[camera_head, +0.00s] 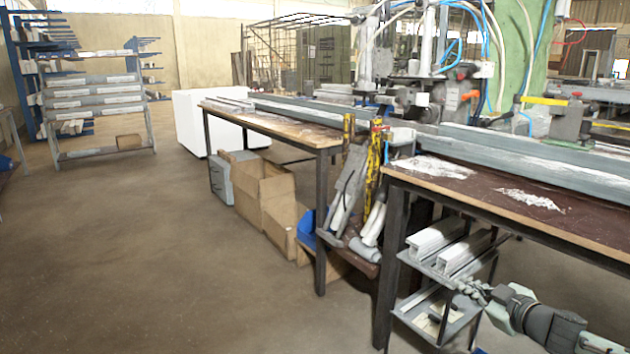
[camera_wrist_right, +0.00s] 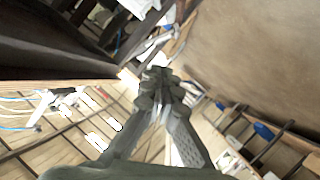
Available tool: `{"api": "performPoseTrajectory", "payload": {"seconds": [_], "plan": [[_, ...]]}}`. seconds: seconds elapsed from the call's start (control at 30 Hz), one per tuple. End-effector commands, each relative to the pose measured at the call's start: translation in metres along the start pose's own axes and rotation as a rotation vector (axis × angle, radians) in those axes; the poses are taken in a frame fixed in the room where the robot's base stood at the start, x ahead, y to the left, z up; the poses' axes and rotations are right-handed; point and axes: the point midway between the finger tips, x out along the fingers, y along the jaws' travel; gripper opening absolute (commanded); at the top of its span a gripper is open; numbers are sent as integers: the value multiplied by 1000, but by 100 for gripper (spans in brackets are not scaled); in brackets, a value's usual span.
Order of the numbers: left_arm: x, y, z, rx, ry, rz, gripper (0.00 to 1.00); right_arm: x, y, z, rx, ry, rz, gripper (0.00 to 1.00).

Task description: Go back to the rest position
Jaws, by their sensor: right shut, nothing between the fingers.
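My right gripper (camera_head: 470,291) shows at the lower right of the head view, in front of the lower shelves under the near bench. In the right wrist view its fingers (camera_wrist_right: 161,80) are together at the tips, shut, with nothing held between them. My left gripper is not in the head view.
The near bench (camera_head: 560,225) stands just above and behind my right gripper. White profiles (camera_head: 437,235) lie on a shelf below it. The floor (camera_head: 150,260) on the left is clear.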

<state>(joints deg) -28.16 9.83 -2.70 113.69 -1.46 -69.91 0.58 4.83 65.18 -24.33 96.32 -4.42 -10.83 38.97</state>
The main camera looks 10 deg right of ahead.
Motion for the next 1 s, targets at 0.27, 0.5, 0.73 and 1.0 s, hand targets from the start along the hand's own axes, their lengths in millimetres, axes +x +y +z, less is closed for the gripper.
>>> {"api": "performPoseTrajectory", "payload": {"seconds": [0.27, 0.5, 0.73, 1.0], "plan": [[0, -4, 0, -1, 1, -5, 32, -45, -182, 113, 199, -410, 24, 0], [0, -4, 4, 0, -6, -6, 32, -142, -296, 181, 319, -798, -71, 0], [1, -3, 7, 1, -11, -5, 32, -199, -344, 201, 368, -977, -153, 0], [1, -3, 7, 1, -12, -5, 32, -203, -347, 202, 372, -989, -159, 0]]}}
